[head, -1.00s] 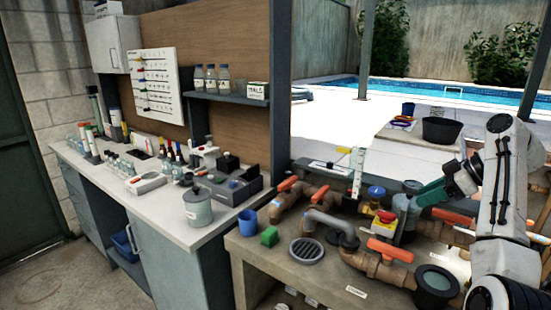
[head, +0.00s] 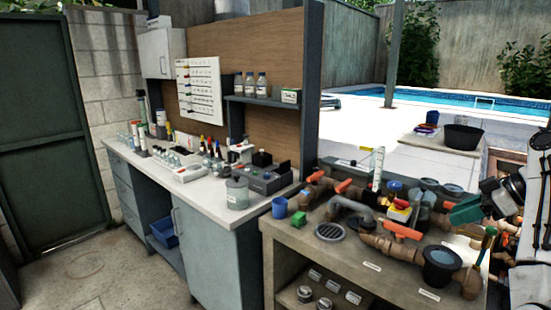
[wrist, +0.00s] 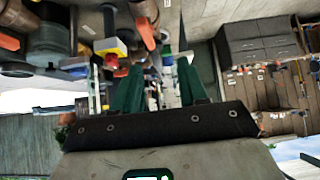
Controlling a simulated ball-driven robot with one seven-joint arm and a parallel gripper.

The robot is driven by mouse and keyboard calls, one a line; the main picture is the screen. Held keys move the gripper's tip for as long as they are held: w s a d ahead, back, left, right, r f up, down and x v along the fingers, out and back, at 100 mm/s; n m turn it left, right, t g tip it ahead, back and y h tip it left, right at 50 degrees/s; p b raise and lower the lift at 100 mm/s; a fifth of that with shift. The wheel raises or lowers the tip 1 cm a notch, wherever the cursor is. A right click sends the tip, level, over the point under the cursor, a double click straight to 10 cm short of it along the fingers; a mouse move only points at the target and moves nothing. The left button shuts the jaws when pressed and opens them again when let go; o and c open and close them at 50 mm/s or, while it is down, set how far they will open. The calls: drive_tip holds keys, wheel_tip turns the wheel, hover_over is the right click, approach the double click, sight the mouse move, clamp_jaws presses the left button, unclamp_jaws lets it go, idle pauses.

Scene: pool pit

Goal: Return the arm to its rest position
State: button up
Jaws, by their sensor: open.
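My gripper (head: 462,212) shows at the right of the head view, its green fingers pointing left above the pipework. In the wrist view its two green fingers (wrist: 158,90) stand apart with nothing held between them. My white arm runs down the right edge of the head view, partly cut off by the frame. The gripper is raised over the right end of the bench (head: 370,262), beside the orange-handled valves (head: 401,230). I see no contact between the fingers and the pipes.
A dark round pot (head: 440,265) and brown pipes stand on the bench below my gripper. The lab counter (head: 205,196) stands further left. Open concrete floor (head: 90,275) lies at lower left.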

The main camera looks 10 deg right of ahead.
drive_tip(key=s+a+f+m+g+h, duration=0.1)
drive_tip(key=s+a+f+m+h, duration=0.3)
drive_tip(key=a+f, duration=0.6)
drive_tip(key=s+a+f+m+g, duration=0.1)
drive_tip(key=s+a+f, duration=0.5)
drive_tip(key=f, duration=0.8)
drive_tip(key=s+a+f+m+h, duration=0.1)
drive_tip(key=s+a+f, duration=0.1)
drive_tip(key=s+a, duration=0.55)
drive_tip(key=s+a+f+m+h, duration=0.15)
drive_tip(key=s+a, duration=0.35)
drive_tip(key=s, duration=0.6)
drive_tip(key=s+d+f+g, duration=0.2)
drive_tip(key=s+f+g, duration=0.2)
drive_tip(key=s, duration=0.6)
wheel_tip(320, 180, down, 2)
drive_tip(key=shift+f+m+y, duration=0.15)
drive_tip(key=shift+m+y, duration=0.2)
drive_tip(key=shift+o, duration=0.4)
